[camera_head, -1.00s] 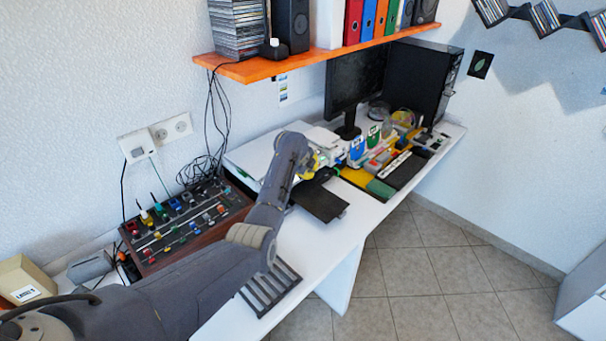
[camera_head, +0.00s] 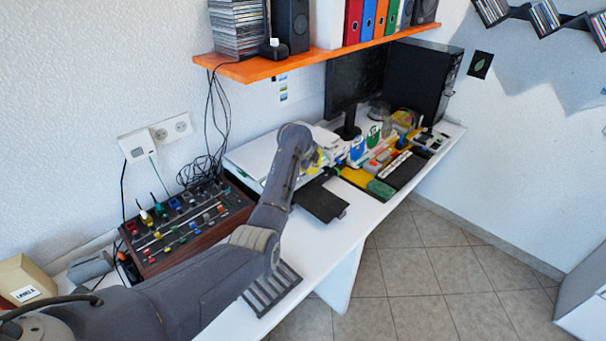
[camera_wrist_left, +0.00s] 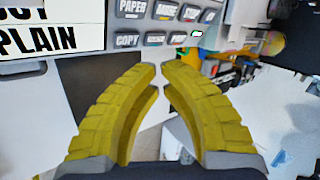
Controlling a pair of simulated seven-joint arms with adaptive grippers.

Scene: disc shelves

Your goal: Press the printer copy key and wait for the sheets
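The white printer (camera_head: 248,156) stands on the desk against the wall, partly hidden by my left arm. Its dark output tray (camera_head: 321,201) sticks out toward the front and looks bare. In the left wrist view, the copy key (camera_wrist_left: 127,40) is a grey key marked COPY in the lower row of the panel, under the PAPER key (camera_wrist_left: 131,7). My left gripper (camera_head: 319,158) is at the printer's panel end. In the wrist view its yellow fingertips (camera_wrist_left: 159,70) nearly meet, with nothing between them, a little below the key row in the picture. I see no contact with a key.
A display (camera_wrist_left: 50,28) reading PLAIN is left of the keys. A mixer board (camera_head: 185,222) lies left of the printer. A monitor (camera_head: 354,85) and small desk items stand to its right. An orange shelf (camera_head: 262,68) hangs above. A dark slatted rack (camera_head: 270,290) lies at the front edge.

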